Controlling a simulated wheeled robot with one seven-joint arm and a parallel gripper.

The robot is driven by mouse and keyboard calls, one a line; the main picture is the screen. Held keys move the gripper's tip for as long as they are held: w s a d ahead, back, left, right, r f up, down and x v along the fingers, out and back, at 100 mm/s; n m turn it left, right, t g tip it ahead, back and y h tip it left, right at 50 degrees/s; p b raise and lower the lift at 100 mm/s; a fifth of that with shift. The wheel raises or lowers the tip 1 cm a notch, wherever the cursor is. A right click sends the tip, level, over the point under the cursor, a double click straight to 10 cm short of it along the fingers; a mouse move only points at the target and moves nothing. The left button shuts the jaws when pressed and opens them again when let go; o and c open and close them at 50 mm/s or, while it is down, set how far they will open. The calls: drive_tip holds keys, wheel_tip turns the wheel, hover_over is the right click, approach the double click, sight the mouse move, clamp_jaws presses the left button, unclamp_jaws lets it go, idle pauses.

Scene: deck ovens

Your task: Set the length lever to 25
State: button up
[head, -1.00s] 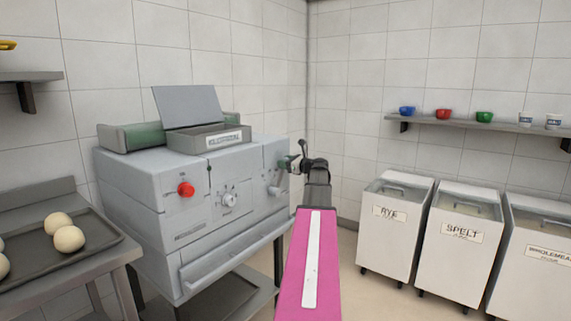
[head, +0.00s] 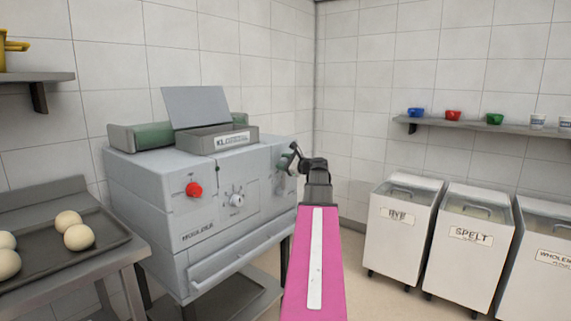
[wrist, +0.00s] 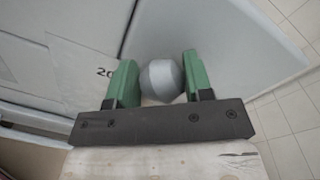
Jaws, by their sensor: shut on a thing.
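The grey machine (head: 160,210) stands at the left against the tiled wall, with a red knob (head: 194,189) and a small dial (head: 237,200) on its front. My gripper (head: 289,163) is at the right part of that front. In the wrist view its two green fingers are shut on a round grey knob (wrist: 161,80), which I take to be the length lever's end.
A tray (head: 112,238) with several dough balls lies on the table at left. Labelled flour bins (head: 403,238) stand at right under a shelf (head: 470,127) with bowls and cups. Floor shows between the machine and the bins.

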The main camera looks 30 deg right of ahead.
drive_tip(key=shift+d+r, duration=0.1)
idle(0.3)
drive_tip(key=o, duration=1.2)
drive_tip(key=shift+c, duration=0.2)
drive_tip(key=v, duration=1)
drive_tip(key=shift+s, duration=0.4)
drive_tip(key=shift+d, duration=0.1)
